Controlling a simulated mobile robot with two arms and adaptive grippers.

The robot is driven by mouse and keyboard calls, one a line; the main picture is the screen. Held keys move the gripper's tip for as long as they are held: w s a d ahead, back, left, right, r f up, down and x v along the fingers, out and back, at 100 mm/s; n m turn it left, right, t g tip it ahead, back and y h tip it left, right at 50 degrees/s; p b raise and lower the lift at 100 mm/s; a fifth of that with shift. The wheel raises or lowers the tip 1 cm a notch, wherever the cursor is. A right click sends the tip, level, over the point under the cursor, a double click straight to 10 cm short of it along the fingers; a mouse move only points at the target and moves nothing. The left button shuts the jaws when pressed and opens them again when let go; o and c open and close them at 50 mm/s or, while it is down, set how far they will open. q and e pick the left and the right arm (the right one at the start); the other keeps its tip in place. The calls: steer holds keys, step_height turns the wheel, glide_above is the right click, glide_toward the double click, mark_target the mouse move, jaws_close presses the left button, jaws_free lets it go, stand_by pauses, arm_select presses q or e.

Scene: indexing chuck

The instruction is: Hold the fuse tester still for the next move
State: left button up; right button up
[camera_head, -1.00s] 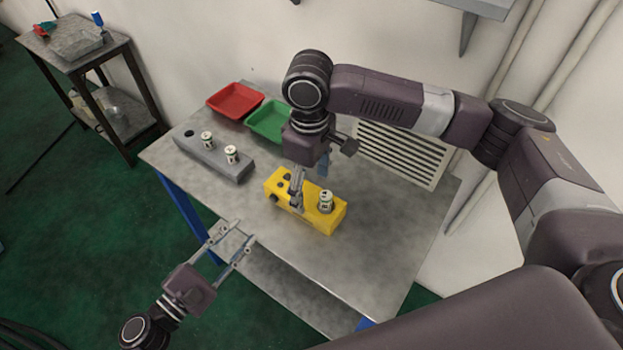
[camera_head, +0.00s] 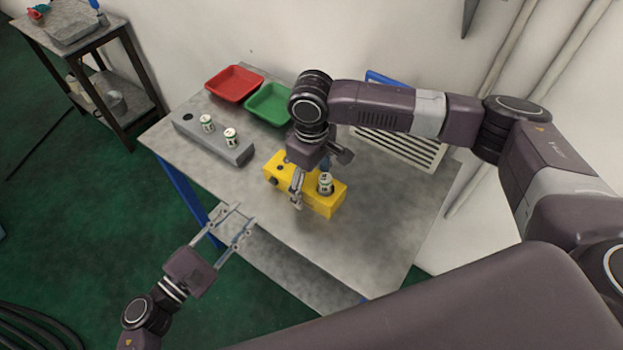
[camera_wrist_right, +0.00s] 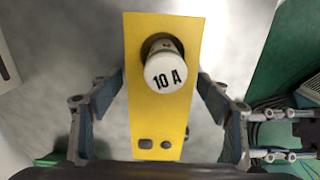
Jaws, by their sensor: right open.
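The fuse tester is a yellow block (camera_head: 333,202) on the metal table, with a white fuse (camera_head: 325,183) upright in its right end. In the right wrist view the tester (camera_wrist_right: 139,115) runs down the middle, and the fuse (camera_wrist_right: 165,75) reads "10 A". My right gripper (camera_head: 297,200) is down over the tester. In the wrist view its open fingers (camera_wrist_right: 162,98) stand on either side of the block, close to its long sides, with narrow gaps seeming to remain. My left gripper (camera_head: 238,212) is open and empty, off the table's front left edge.
A grey fuse block (camera_head: 232,155) with two white fuses stands left of the tester. A red tray (camera_head: 235,84) and a green tray (camera_head: 262,105) lie at the back. The table's front right (camera_head: 370,250) is clear. A side table (camera_head: 112,50) stands far left.

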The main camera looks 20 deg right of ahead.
steer(key=c, duration=1.4)
steer(key=shift+c, duration=0.2)
arm_select(q)
steer(key=shift+c, duration=0.3)
jaws_close()
stand_by(0.9)
